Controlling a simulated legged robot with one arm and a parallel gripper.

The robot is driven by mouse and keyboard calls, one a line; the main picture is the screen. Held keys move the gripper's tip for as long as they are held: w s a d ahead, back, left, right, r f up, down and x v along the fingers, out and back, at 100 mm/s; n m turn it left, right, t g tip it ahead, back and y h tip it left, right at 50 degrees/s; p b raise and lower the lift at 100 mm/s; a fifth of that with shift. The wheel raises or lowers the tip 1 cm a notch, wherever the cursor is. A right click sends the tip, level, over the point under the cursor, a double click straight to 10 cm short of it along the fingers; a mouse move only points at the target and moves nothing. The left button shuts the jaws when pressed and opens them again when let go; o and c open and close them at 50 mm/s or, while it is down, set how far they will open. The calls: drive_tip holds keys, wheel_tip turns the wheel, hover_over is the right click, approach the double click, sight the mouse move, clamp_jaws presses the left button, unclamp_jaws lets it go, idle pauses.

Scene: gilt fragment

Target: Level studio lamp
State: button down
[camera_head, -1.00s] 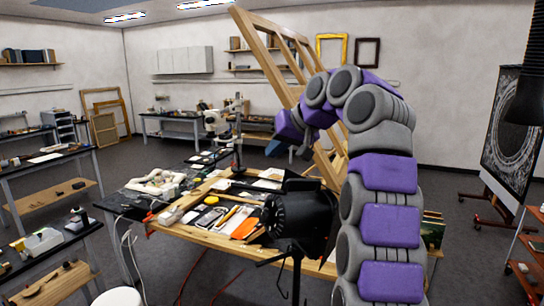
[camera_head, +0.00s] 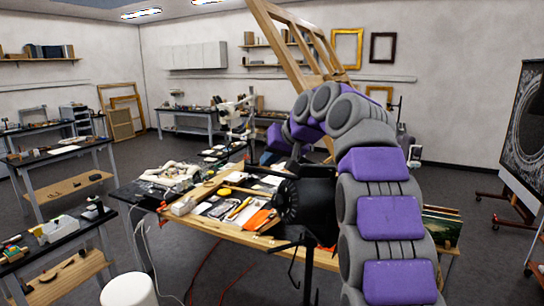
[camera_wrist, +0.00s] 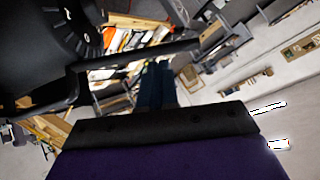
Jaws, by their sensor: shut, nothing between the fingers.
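The black studio lamp (camera_head: 306,208) stands on a dark stand in front of the long worktable, its round front turned left toward the bench. I cannot tell its exact tilt. In the wrist view, its black housing (camera_wrist: 55,40) with pale dial-like marks fills the upper left, and a black bar reaches right from it. In the head view, my bent arm hides part of the lamp's right side, and my fingertips are hard to make out above the lamp.
The wooden worktable (camera_head: 225,228) behind the lamp carries papers, tools and an orange sheet. A tall wooden easel frame (camera_head: 290,45) rises behind my arm. A white stool (camera_head: 128,290) stands at front left. Cables lie on the floor. Open floor shows at right.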

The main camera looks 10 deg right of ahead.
sight(254, 169)
drive_tip(key=a, duration=0.1)
drive_tip(key=a+f+h+b, duration=0.1)
drive_tip(key=s+a+f+n+h+b, duration=0.1)
drive_tip(key=a, duration=0.1)
drive_tip(key=shift+f, duration=0.25)
drive_tip(key=w+a+r+p+v, duration=0.1)
drive_tip(key=p+v, duration=0.1)
drive_tip(key=v, duration=0.9)
drive_tip(key=s+d+f+g+h+b, duration=0.1)
drive_tip(key=s+f+g+b, duration=0.4)
drive_tip(key=s+f, duration=1.6)
drive_tip(key=s+d+f+m+g+h+b, duration=0.1)
drive_tip(key=s+f+g+b, duration=0.3)
drive_tip(key=s+f, duration=1.7)
wheel_tip(254, 169, down, 6)
drive_tip(key=shift+s+f+m+g+h+b, duration=0.15)
drive_tip(key=shift+s+m+g+h+b, duration=0.2)
drive_tip(key=shift+h+b, duration=0.3)
